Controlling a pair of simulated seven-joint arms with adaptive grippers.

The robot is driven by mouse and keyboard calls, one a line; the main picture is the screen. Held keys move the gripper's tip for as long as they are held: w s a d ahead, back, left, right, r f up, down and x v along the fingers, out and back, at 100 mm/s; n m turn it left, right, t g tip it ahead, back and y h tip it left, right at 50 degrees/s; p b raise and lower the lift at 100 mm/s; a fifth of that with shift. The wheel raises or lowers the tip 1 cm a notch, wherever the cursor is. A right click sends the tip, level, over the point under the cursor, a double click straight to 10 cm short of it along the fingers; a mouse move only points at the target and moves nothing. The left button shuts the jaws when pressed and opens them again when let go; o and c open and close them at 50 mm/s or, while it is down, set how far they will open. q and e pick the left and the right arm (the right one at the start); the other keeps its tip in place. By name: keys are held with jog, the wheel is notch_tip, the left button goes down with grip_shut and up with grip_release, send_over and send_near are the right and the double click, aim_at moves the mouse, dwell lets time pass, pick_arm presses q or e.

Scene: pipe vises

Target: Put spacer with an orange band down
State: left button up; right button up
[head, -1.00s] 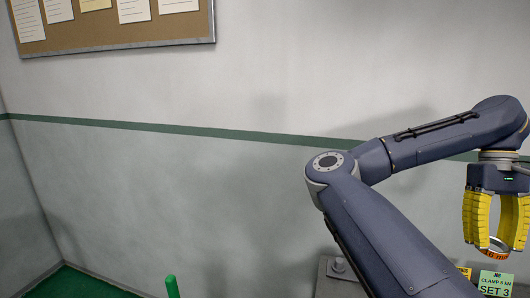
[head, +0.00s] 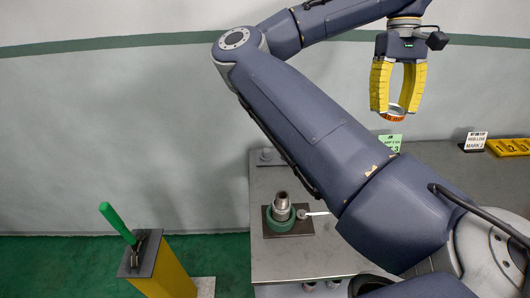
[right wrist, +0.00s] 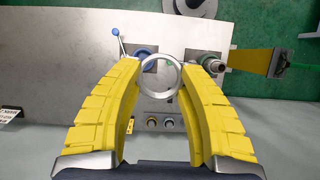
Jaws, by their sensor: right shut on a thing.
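My right gripper (head: 396,108) is shut on the spacer with an orange band (head: 392,117), a metal ring held between the yellow fingertips. It is high above the back of the grey table, near the wall. In the right wrist view the spacer (right wrist: 157,95) is a round silver ring between the fingers, seen against the tabletop far below. Its orange band does not show there. My left gripper is in neither view now.
A vise with a green ring (head: 280,218) and upright metal pipe stands at the table's (head: 290,262) left. A blue-ringed vise (right wrist: 146,52) shows in the right wrist view. Cards (head: 475,141) and a yellow numbered block (head: 510,147) stand at the back. A green-handled yellow post (head: 165,272) stands off the table.

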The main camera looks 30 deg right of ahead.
jog(key=w+d+f+n+h, duration=0.2)
jog(key=w+f+n, duration=0.35)
jog(key=w, duration=0.45)
jog(key=n+t+h, duration=0.5)
jog(key=n, duration=1.7)
send_over(265, 151)
notch_tip(265, 151, down, 14)
jog(key=shift+y, duration=0.3)
notch_tip(265, 151, down, 20)
jog(key=shift+d+r, duration=0.15)
jog(key=shift+r, duration=0.1)
jog(key=shift+f, duration=0.15)
jog(key=o, duration=1)
